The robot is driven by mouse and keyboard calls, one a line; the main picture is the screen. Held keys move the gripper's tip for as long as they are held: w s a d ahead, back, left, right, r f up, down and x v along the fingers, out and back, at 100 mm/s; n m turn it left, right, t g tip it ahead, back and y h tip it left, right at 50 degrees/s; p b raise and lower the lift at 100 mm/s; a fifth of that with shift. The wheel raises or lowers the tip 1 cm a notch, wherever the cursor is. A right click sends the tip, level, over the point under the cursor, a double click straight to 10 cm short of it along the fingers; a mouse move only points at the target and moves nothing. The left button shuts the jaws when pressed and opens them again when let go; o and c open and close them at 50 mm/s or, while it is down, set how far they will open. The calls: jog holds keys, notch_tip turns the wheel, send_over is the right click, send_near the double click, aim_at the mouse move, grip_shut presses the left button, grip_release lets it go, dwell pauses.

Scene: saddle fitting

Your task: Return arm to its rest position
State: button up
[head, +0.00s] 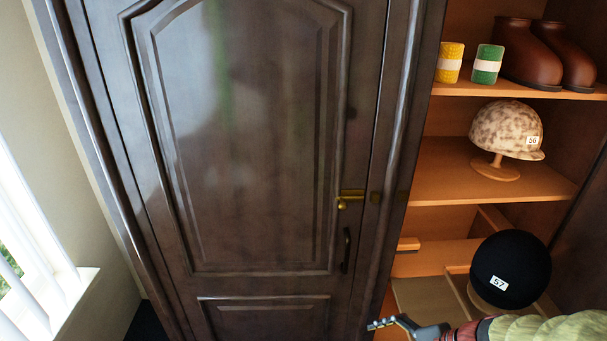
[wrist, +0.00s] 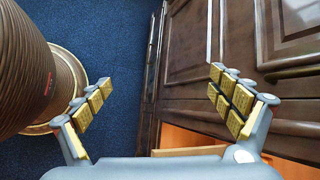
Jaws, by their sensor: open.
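My gripper (head: 388,323) shows at the bottom of the head view, in front of the lower shelves, with the arm coming in from the right. In the wrist view my gripper (wrist: 150,105) has its two fingers spread wide, with gold pads and nothing between them. Past the fingers are blue carpet (wrist: 110,40) and dark wooden panelling (wrist: 255,90). It holds nothing.
A dark wooden door (head: 240,130) with a brass latch (head: 350,196) is shut. Beside it, open shelves hold brown boots (head: 530,55), yellow (head: 450,63) and green (head: 488,64) rolls, a mottled helmet 56 (head: 505,130) and a black helmet 57 (head: 510,268). A window (head: 30,250) is at left.

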jog(key=s+d+r+n+g+h, duration=0.1)
jog(key=s+d+r+n+h, duration=0.4)
jog(key=s+r+n, duration=0.5)
jog(key=w+a+r+n+t+h, duration=0.1)
jog(key=a+r+n, duration=0.3)
jog(key=r, duration=0.4)
jog(key=shift+w+a+t+h, duration=0.15)
jog(key=shift+a+t+h, duration=0.15)
jog(key=shift+t+h, duration=0.5)
